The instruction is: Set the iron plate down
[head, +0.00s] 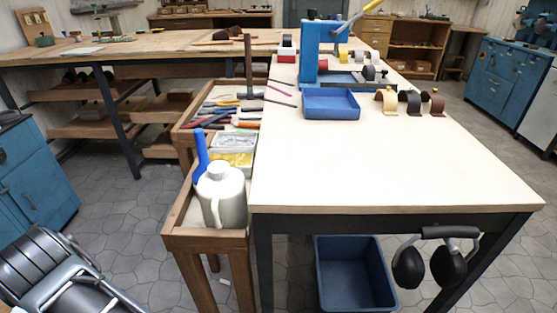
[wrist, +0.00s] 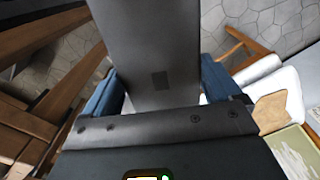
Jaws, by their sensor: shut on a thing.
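The iron plate (wrist: 155,40) is a flat dark grey slab with a small darker rectangle on its face. In the wrist view it stands out between the two blue fingers of my gripper (wrist: 163,85), which is shut on it. The plate's far end runs out of the top of the wrist view. The gripper and plate cannot be made out in the head view. In the wrist view, grey stone floor shows beyond the plate, with wooden parts to the left.
The pale worktable (head: 390,165) has a broad clear front half. Farther back are a blue tray (head: 331,104), a blue press (head: 310,45) and small rolls. A white jug (head: 222,195) and blue bottle stand in the wooden side tray. Ear muffs (head: 437,262) hang at the table's front.

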